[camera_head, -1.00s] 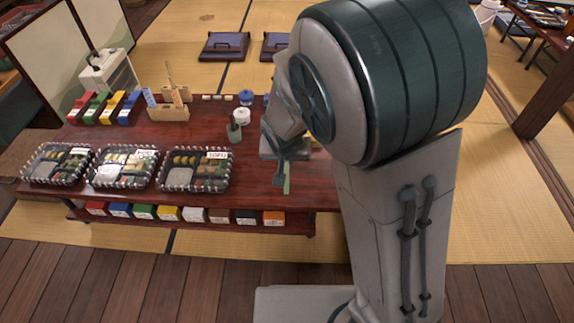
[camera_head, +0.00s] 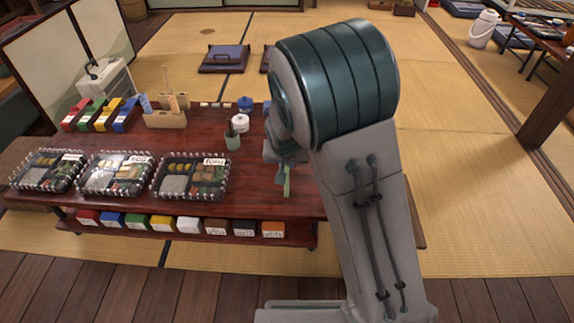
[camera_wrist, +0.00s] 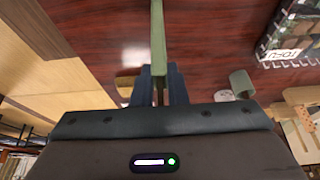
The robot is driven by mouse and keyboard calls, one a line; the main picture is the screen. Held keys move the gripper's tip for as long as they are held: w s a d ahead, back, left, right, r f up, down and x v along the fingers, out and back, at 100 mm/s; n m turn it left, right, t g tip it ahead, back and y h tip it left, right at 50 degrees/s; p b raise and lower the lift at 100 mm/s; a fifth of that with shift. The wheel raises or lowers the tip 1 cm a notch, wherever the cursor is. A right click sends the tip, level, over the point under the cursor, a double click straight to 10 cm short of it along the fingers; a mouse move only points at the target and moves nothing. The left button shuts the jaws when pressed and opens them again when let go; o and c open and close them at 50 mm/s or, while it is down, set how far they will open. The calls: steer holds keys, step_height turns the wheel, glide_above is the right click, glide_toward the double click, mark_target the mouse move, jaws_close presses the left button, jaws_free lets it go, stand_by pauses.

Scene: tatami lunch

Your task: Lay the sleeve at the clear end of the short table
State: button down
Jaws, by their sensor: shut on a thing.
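My gripper (camera_head: 286,160) is shut on the sleeve (camera_head: 287,181), a thin green strip. In the wrist view the sleeve (camera_wrist: 158,35) sticks out lengthwise from between the two dark fingertips (camera_wrist: 164,82). It is above the dark red short table (camera_head: 250,185), to the right of the food trays. I cannot tell how high above the top it is. The table's right part is bare where it shows, and my arm hides much of that end.
Several food trays (camera_head: 192,177) line the table's left front. A grey-green cup (camera_head: 232,140), a white jar (camera_head: 239,122) and a wooden holder (camera_head: 165,118) stand behind them. Coloured boxes (camera_head: 188,225) fill the shelf below. Tatami lies open to the right.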

steer(key=shift+f, duration=0.1)
steer(key=c, duration=1.4)
jaws_free()
steer(key=shift+c, duration=0.2)
steer(key=p+v, duration=0.5)
steer(key=v, duration=0.7)
steer(key=s+d+r+g, duration=0.1)
steer(key=s+d+r, duration=0.2)
steer(key=s+d, duration=0.5)
steer(key=s+d+r+g, duration=0.2)
steer(key=s+d+r, duration=0.2)
steer(key=s+d, duration=0.3)
steer(key=s, duration=0.5)
steer(key=shift+d+n, duration=0.3)
steer(key=shift+d, duration=0.05)
